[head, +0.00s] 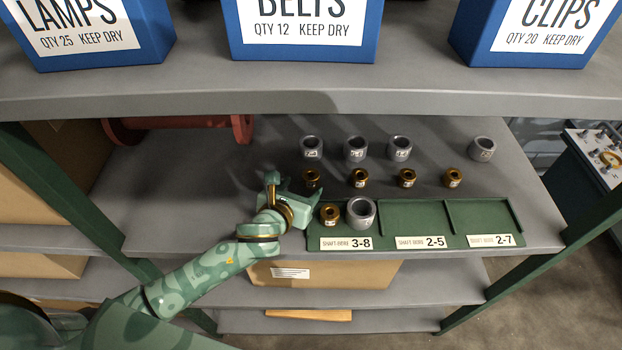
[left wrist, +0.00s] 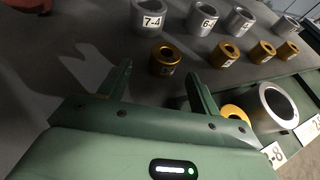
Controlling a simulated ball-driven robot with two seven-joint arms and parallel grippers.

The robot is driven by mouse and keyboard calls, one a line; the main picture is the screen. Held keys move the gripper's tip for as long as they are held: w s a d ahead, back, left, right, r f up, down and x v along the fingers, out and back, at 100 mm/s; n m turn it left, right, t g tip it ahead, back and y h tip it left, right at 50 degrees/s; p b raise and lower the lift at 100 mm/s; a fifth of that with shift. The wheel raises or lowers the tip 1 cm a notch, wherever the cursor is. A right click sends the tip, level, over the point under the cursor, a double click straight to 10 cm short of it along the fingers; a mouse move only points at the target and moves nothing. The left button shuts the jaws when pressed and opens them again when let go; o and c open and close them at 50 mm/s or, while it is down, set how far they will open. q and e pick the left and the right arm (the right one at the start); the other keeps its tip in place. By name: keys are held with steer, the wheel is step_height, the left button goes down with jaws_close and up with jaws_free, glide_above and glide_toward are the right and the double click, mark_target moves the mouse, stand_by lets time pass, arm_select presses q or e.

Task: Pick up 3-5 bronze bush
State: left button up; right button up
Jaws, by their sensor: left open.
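Several bronze bushes stand in a row on the grey shelf. The leftmost bronze bush (head: 312,178) is nearest my left gripper (head: 294,188). In the left wrist view this bush (left wrist: 165,59) stands just beyond the fingertips, roughly between them and apart from them. My left gripper (left wrist: 158,82) is open and empty. Other bronze bushes in the row are the second (head: 359,178), third (head: 407,178) and rightmost (head: 453,177). Another bronze bush (head: 330,215) sits in the tray. The bushes' small labels are too blurred for me to tell which is 3-5. My right gripper is not in view.
A green tray (head: 415,217) has compartments labelled 3-8, 2-5 and 2-7. A grey ring (head: 361,212) sits in its left compartment; the other two are empty. Grey collars (head: 355,148) stand behind the bushes. The upper shelf (head: 300,92), with blue boxes, overhangs the back.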

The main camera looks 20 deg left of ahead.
mark_target(308, 182)
arm_select(q)
steer(key=x, duration=0.3)
steer(key=b+x, duration=0.1)
steer(key=shift+w+d+f, duration=0.1)
steer(key=shift+w+d, duration=0.1)
steer(key=shift+d, duration=0.1)
steer(key=shift+s, duration=0.1)
steer(key=c, duration=1.3)
